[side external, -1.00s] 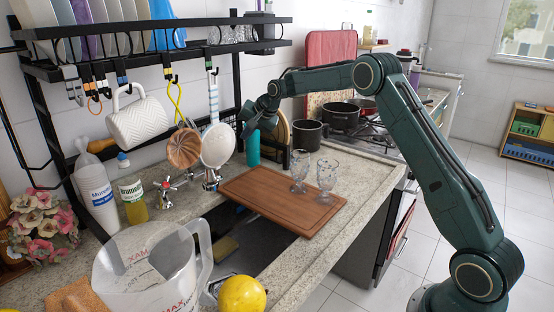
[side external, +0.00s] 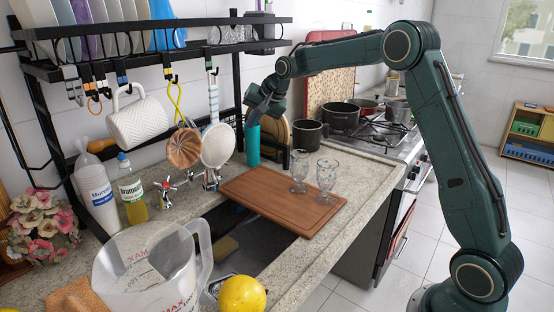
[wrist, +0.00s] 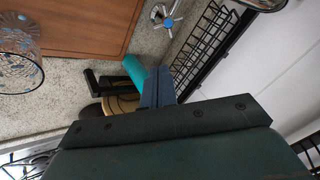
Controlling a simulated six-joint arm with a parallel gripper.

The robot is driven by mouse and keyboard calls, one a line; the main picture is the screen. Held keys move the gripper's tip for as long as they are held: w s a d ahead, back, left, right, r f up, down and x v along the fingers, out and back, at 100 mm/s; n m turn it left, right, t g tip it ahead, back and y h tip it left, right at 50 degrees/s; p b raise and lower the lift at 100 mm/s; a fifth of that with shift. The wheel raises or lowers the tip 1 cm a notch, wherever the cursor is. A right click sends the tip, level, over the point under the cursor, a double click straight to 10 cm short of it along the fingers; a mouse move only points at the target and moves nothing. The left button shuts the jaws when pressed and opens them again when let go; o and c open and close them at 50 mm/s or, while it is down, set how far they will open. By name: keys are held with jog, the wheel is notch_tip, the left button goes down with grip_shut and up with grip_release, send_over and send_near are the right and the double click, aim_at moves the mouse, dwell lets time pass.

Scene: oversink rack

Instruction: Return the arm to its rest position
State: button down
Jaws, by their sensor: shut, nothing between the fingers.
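My arm reaches in from the right in the side view, its elbow raised high over the stove side. My gripper (side external: 251,120) is shut and empty, pointing down and left in front of the rack's right post, above the back of the counter. In the wrist view the closed fingers (wrist: 158,88) appear beyond the dark gripper body, with nothing between them. A teal bottle (side external: 253,147) stands on the counter below the gripper in the side view; whether they touch is unclear. It shows beside the fingers in the wrist view (wrist: 135,72).
Two glasses (side external: 326,176) stand on the brown cutting board (side external: 265,203) over the sink. The black rack (side external: 150,62) holds plates and hanging utensils. A measuring jug (side external: 150,270) and yellow fruit (side external: 242,294) are in front.

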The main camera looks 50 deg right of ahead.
jog(key=s+a+r+n, duration=0.2)
jog(key=s+a+r, duration=0.1)
jog(key=s, duration=0.4)
jog(key=s+a+r+n, duration=0.1)
jog(key=s+a+r, duration=0.1)
jog(key=s+a, duration=0.35)
jog(key=s+a+r+n, duration=0.1)
jog(key=s+r+n, duration=0.15)
jog(key=s, duration=0.65)
jog(key=s+a+f+n+g, duration=0.1)
jog(key=s+a+f+n, duration=0.1)
jog(key=s, duration=0.9)
jog(key=s+a+f+n, duration=0.1)
jog(key=s+f+n, duration=0.1)
jog(key=s, duration=0.9)
jog(key=shift+s+a+f+g, duration=0.25)
jog(key=shift+a+f+g, duration=0.15)
jog(key=shift+f, duration=0.4)
